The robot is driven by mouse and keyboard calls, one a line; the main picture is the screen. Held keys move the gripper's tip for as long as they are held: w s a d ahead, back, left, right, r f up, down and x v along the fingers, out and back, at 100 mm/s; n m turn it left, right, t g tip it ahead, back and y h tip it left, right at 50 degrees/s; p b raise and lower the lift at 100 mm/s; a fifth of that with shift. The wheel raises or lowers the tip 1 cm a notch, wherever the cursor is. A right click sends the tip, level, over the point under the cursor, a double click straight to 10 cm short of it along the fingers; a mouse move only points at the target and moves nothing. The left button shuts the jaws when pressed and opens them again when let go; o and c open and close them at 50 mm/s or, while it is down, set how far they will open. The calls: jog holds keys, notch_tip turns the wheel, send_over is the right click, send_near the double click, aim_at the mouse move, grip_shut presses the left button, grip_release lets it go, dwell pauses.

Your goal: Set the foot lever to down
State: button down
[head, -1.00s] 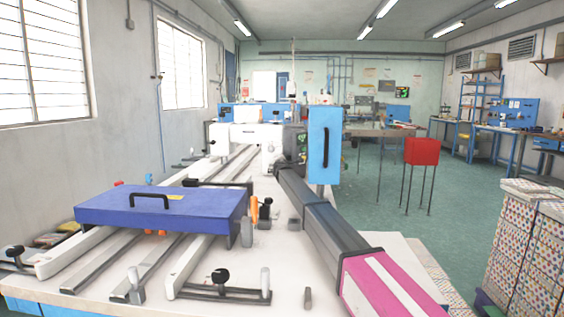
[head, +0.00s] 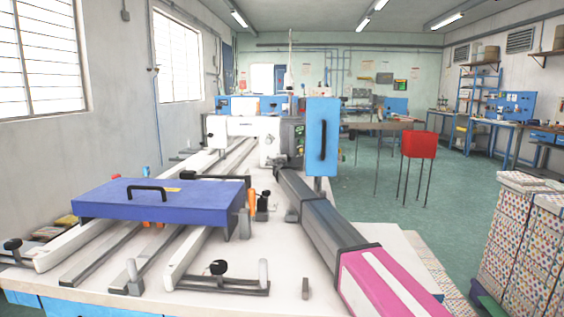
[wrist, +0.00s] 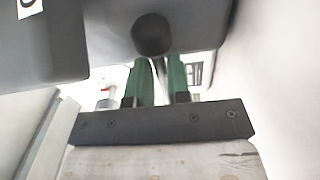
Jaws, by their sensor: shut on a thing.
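In the wrist view, my gripper (wrist: 161,82) has two green fingers on a dark bolted bar. They stand close together below a dark round knob (wrist: 152,35), which appears to be the end of the foot lever. The knob sits against a large grey housing. The fingers are shut on the lever, though their tips are partly hidden behind knob and housing. My gripper and the lever cannot be made out there.
A purple-blue slab with a black handle (head: 160,202) lies across rails on the white table (head: 250,285). A tall blue box with a handle (head: 321,135) rises beside the machine. A red box on thin legs (head: 418,144) and patterned stacks (head: 515,245) stand right. Floor between them is clear.

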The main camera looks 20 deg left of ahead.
jog(key=shift+w+d+f, duration=0.15)
jog(key=shift+d, duration=0.55)
jog(key=c, duration=0.9)
grip_release()
jog(key=shift+w+d, duration=0.1)
jog(key=shift+c, duration=0.2)
jog(key=shift+a, duration=0.2)
jog(key=shift+s, duration=0.55)
jog(key=v, duration=0.9)
jog(key=shift+s+d, duration=0.2)
jog(key=shift+s, duration=0.2)
